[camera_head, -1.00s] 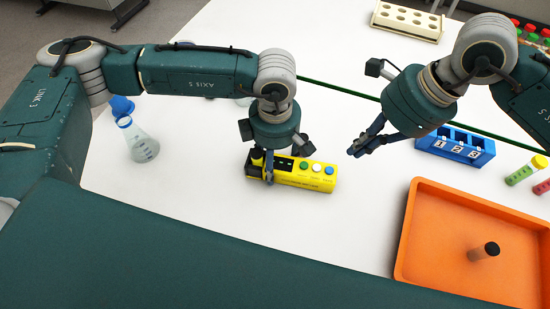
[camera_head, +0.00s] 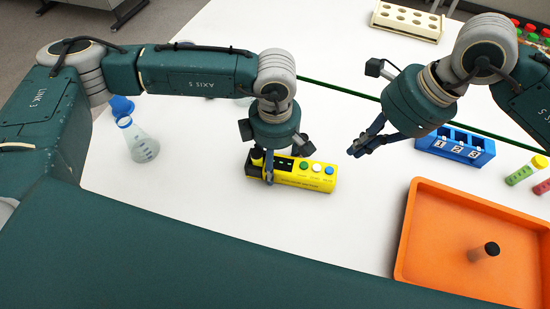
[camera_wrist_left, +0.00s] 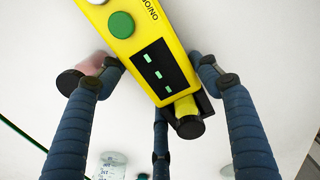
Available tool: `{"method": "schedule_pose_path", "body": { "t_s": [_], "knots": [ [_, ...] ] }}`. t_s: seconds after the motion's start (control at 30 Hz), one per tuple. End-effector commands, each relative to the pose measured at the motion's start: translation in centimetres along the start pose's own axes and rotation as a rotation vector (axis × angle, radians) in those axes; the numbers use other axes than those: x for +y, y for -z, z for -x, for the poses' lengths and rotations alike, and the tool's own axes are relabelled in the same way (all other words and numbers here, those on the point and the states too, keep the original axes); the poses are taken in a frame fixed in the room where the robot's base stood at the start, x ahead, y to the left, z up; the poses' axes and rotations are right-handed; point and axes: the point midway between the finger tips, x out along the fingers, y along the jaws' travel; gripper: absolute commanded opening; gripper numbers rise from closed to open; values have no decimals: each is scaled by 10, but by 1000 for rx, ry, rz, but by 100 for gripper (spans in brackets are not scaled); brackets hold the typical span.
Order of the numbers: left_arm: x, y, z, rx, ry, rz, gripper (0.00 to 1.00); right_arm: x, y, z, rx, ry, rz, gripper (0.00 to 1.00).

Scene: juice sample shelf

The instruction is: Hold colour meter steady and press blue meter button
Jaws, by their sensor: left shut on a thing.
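The yellow colour meter (camera_head: 318,181) lies on the white table in the head view. It has a dark display, a green button (camera_head: 304,165), a white button (camera_head: 317,167) and a blue button (camera_head: 329,170) at its right end. My left gripper (camera_head: 268,176) is shut on the meter near the display end. In the left wrist view its fingers flank the meter body (camera_wrist_left: 146,27) beside the display (camera_wrist_left: 158,72); the blue button is out of that view. My right gripper (camera_head: 354,151) is above and right of the blue button, apart from it, fingertips together and empty.
An orange tray (camera_head: 409,235) holding a dark-capped vial (camera_head: 484,251) is at lower right. A blue numbered rack (camera_head: 456,150) stands behind it. A flask (camera_head: 141,144) stands at left. A cream rack (camera_head: 408,20) is at the back. The table front of the meter is clear.

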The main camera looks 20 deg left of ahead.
Motion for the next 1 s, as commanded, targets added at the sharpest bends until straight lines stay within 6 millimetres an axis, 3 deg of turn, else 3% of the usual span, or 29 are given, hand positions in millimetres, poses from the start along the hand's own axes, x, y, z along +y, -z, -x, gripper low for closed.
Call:
{"method": "schedule_pose_path", "body": {
  "t_s": [0.27, 0.57, 0.8, 1.0],
  "knots": [
    [0, 0, 0, 0, -1, 0, 24, 4, -7, -7, -42, 16, 77, 0],
    [0, 0, 0, 0, -1, 0, 24, 7, -31, -15, -218, 235, 485, 0],
    [0, 0, 0, 0, -1, 0, 24, 0, -29, -5, -232, 429, 692, 0],
    [0, 0, 0, 0, -1, 0, 24, -2, -25, -6, -221, 478, 739, 0]
  ]
}}
